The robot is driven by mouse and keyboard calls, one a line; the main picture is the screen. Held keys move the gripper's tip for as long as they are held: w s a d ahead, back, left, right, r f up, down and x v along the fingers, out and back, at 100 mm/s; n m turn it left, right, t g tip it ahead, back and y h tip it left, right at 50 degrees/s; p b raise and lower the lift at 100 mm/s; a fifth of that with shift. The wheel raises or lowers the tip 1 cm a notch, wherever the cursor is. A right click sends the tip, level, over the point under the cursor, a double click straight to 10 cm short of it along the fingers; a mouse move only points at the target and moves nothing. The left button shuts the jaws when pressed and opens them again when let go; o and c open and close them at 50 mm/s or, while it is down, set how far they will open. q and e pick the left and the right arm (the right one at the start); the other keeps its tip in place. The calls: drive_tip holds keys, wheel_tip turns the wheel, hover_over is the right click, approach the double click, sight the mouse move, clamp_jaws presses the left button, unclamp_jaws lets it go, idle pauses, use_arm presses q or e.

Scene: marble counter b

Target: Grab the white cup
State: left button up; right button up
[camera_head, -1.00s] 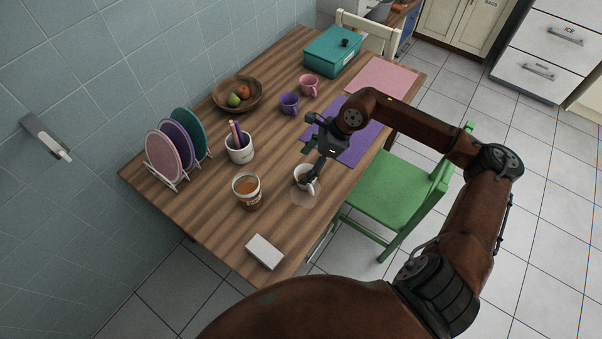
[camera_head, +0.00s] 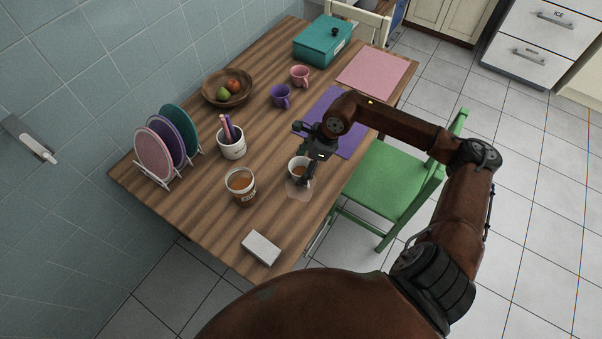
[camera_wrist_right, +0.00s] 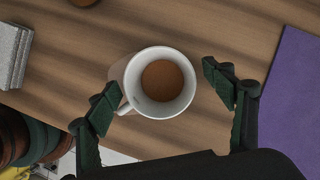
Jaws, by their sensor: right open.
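The white cup (camera_head: 299,164) stands upright near the table's near right edge, with brown liquid inside. In the right wrist view the cup (camera_wrist_right: 138,88) lies between the finger lines, its handle toward the lower left, close to the left-hand finger. My right gripper (camera_head: 301,155) is open over and around the cup, and one finger hides part of it in the head view. In the right wrist view the open gripper (camera_wrist_right: 160,76) shows a finger on each side of the cup. I cannot tell whether either finger touches it. My left gripper is not in view.
A purple mat (camera_head: 350,139) lies beyond. Purple (camera_head: 280,97) and pink (camera_head: 300,76) mugs stand farther back. A green chair (camera_head: 383,185) is at right.

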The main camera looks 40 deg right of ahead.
drive_tip(key=c, duration=1.4)
drive_tip(key=shift+r, duration=0.1)
drive_tip(key=shift+r+p, duration=0.3)
drive_tip(key=shift+r, duration=0.75)
use_arm(q)
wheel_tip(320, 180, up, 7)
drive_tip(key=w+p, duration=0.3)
drive_tip(key=p, duration=0.3)
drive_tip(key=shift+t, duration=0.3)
use_arm(e)
drive_tip(key=s+d+r, duration=0.8)
drive_tip(key=s+r, duration=0.2)
drive_tip(key=shift+s+d+r, duration=0.3)
drive_tip(key=shift+s, duration=0.1)
